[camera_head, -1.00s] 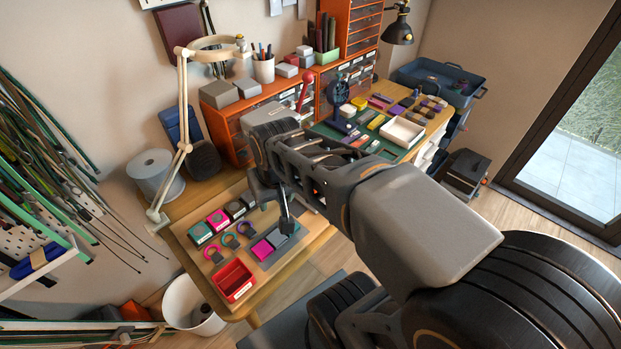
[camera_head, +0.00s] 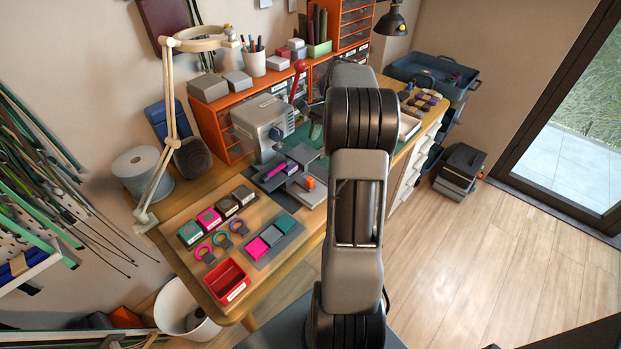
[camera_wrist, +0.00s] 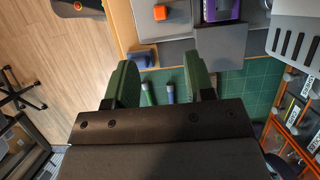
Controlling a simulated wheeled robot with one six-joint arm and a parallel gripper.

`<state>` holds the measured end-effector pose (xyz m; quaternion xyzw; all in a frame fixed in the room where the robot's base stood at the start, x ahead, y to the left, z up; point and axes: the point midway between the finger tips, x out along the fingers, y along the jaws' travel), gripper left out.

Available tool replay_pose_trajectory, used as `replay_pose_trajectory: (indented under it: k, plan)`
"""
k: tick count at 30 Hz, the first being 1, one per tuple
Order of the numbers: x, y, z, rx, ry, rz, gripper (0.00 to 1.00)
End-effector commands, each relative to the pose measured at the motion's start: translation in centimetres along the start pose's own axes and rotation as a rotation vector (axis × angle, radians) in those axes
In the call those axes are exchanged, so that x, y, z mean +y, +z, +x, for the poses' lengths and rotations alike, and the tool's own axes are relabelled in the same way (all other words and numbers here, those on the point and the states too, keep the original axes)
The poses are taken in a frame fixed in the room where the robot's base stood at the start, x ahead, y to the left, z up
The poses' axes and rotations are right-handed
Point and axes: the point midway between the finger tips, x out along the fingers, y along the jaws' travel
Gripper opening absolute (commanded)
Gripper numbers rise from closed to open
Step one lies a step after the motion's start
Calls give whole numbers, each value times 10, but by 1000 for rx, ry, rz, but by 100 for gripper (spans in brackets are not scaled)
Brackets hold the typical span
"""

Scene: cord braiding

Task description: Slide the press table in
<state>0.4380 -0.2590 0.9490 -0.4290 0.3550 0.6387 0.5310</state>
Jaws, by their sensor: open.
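The grey press (camera_head: 262,125) with a red-knobbed lever (camera_head: 300,66) stands on the desk. Its grey press table (camera_head: 306,196) extends toward the desk's front edge. A purple piece (camera_head: 274,170) lies on it, and an orange knob (camera_head: 310,183) is at its front. In the head view my arm hides the gripper.
A red tray (camera_head: 228,282), coloured blocks and rings lie on the left of the desk. A lamp arm (camera_head: 170,110) stands behind them. A green cutting mat (camera_wrist: 262,90) lies below the gripper, with two blue-tipped tools (camera_wrist: 158,95).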

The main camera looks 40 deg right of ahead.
Motion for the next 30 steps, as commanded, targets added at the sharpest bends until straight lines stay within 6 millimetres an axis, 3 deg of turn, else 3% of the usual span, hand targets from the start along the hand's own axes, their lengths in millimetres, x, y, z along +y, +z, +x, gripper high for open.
replay_pose_trajectory:
  k: [18, 24, 30]
  plan:
    - [1, -1, 105, -6, 2, 7, 49]
    - [1, -2, 126, -5, 1, 7, 49]
    - [1, -1, 134, -4, 0, 7, 49]
